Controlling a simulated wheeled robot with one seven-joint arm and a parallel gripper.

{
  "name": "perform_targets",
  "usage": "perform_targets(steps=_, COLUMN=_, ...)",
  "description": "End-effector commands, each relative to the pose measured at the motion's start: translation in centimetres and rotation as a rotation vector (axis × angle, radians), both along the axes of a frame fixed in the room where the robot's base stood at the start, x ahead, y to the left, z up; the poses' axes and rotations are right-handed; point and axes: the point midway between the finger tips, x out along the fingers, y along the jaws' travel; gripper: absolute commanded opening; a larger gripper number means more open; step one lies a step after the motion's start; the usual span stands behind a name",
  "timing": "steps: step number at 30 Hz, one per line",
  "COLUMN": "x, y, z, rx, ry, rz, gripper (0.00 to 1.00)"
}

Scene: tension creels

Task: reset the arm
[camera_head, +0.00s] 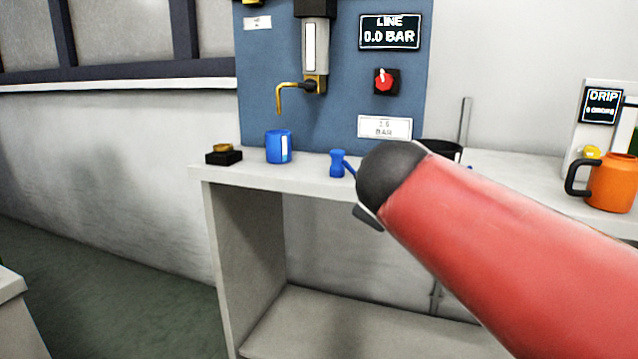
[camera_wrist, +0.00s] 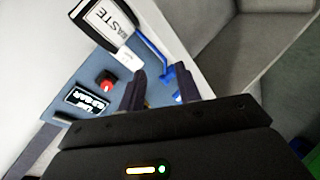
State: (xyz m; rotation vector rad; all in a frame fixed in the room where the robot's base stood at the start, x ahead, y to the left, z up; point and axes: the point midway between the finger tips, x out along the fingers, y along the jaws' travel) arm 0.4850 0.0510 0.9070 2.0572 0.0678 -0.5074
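My arm's red link with a dark rounded end (camera_head: 490,250) reaches across the head view from the lower right and ends in front of the bench. A blue rod-like part (camera_wrist: 152,50) shows in that gap. I cannot tell how far beyond the fingers it is, and neither finger is clearly touching it. A small blue item (camera_head: 337,163) with a thin handle stands on the bench, partly hidden by my arm.
On the bench (camera_head: 310,172) stand a blue mug (camera_head: 279,147), a black block with a brass top (camera_head: 223,154) and an orange mug (camera_head: 610,183). A brass spout (camera_head: 290,90) juts from the blue panel (camera_head: 268,60). A "WASTE" container (camera_wrist: 110,22) shows in the wrist view.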

Motion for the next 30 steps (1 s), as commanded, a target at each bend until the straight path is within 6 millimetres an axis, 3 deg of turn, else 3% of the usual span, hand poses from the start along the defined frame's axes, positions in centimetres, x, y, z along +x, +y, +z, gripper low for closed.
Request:
perform_targets(steps=3, x=-4.4, y=-3.5, z=-5.4, rx=0.182, ry=0.132, rz=-0.134, gripper=0.34)
perform_targets(steps=6, x=-9.2, y=-5.5, z=-10.9, rx=0.375, ry=0.258, rz=-0.268, gripper=0.34)
perform_targets(steps=9, x=-13.7, y=-6.2, z=-15.8, rx=0.553, ry=0.369, rz=-0.391, gripper=0.34)
perform_targets(steps=13, x=-18.2, y=-5.9, z=-20.4, rx=0.734, ry=0.475, rz=-0.511, gripper=0.34)
perform_targets(steps=18, x=-20.7, y=-5.2, z=-23.0, rx=0.851, ry=0.537, rz=-0.58, gripper=0.34)
perform_targets(steps=30, x=-20.9, y=-5.1, z=-23.2, rx=0.86, ry=0.543, rz=-0.584, gripper=0.34)
